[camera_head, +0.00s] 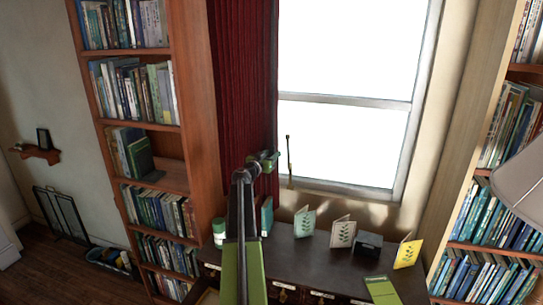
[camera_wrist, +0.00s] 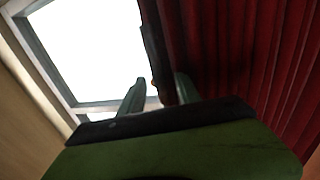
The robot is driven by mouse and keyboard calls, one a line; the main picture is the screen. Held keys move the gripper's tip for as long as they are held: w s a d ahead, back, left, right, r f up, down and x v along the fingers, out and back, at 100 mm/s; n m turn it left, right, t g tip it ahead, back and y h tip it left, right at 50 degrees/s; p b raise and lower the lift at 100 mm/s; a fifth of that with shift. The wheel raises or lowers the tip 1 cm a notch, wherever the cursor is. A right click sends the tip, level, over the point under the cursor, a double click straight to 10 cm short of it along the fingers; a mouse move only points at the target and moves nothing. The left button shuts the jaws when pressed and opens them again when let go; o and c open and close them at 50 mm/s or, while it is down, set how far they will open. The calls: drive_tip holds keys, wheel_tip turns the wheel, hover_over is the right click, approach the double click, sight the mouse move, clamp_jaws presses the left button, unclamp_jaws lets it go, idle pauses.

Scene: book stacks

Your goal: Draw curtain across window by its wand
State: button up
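The dark red pleated curtain (camera_head: 241,85) hangs bunched at the left side of the window (camera_head: 345,60). A thin dark wand (camera_head: 289,162) hangs upright by the curtain's window-side edge. My gripper (camera_head: 270,158) is in front of the curtain's lower part, just left of the wand. In the wrist view my gripper's fingers (camera_wrist: 158,93) stand apart, and the curtain (camera_wrist: 240,50) fills the right side. A dark upright strip (camera_wrist: 156,50) shows between and beyond the fingers; I cannot tell whether it is the wand or the curtain's edge. No grip on anything shows.
A dark desk (camera_head: 290,250) stands below the window, with upright cards (camera_head: 343,232), a small black box (camera_head: 368,244) and a white jar (camera_head: 219,232). Bookshelves (camera_head: 185,70) flank the window. A lampshade (camera_head: 520,185) juts in at right.

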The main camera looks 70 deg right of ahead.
clamp_jaws()
idle(1.3)
